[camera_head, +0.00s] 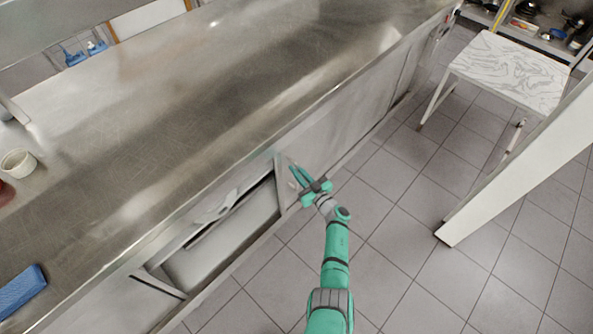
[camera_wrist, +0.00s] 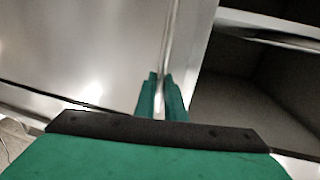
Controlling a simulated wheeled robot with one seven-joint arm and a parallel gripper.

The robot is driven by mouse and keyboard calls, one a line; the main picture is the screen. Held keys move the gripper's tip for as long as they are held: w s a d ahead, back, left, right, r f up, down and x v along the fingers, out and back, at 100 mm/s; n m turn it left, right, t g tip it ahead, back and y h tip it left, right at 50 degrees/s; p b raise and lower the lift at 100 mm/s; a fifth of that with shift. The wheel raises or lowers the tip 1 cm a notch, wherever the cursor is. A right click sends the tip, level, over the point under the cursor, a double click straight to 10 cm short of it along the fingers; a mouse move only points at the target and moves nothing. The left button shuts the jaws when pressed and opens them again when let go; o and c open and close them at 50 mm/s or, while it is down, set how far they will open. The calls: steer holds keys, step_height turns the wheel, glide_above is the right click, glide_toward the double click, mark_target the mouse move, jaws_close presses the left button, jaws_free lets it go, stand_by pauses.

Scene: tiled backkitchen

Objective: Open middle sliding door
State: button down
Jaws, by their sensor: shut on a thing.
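The middle sliding door (camera_head: 325,140) is a grey metal panel in the cabinet front under the long steel counter. My gripper (camera_head: 296,172) is at the door's left edge in the head view. In the wrist view the door (camera_wrist: 80,50) fills the left side, and its upright edge strip runs down between the two green fingers. My gripper (camera_wrist: 162,96) is shut on that edge strip. An open compartment (camera_head: 225,235) lies left of the door in the head view; its dark inside (camera_wrist: 255,95) shows on the right of the wrist view. The exact finger contact is partly hidden.
The steel counter (camera_head: 200,110) overhangs the cabinet front. A white-topped table (camera_head: 512,70) stands at the upper right, and a pale panel (camera_head: 520,165) stands at the right. Tiled floor (camera_head: 400,240) around my arm is clear.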

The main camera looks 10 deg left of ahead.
steer(key=c, duration=1.8)
jaws_free()
steer(key=shift+a, duration=0.2)
steer(key=shift+w, duration=0.1)
steer(key=shift+v, duration=5.4)
steer(key=shift+d, duration=0.1)
steer(key=s+a+r+m+t+h, duration=0.3)
steer(key=s+a+t, duration=0.1)
steer(key=s, duration=0.4)
steer(key=s+a+r+m+t+h, duration=0.3)
steer(key=s+a+r+m, duration=0.1)
steer(key=s, duration=0.4)
steer(key=s+d+r+g+h, duration=0.1)
steer(key=s+d+r, duration=0.3)
steer(key=s, duration=0.6)
steer(key=s+d+r+m+g+h, duration=0.1)
steer(key=s+d+r+h, duration=0.2)
steer(key=s, duration=0.7)
steer(key=s+d+r+m+g+h, duration=0.1)
steer(key=s+d+r+h, duration=0.2)
steer(key=s+d+r, duration=0.4)
steer(key=shift+s+r+g, duration=0.1)
steer(key=shift+s+g, duration=0.1)
steer(key=shift+s, duration=0.55)
steer(key=shift+s+r+g, duration=0.15)
steer(key=shift+s+g, duration=0.05)
steer(key=shift+s, duration=0.55)
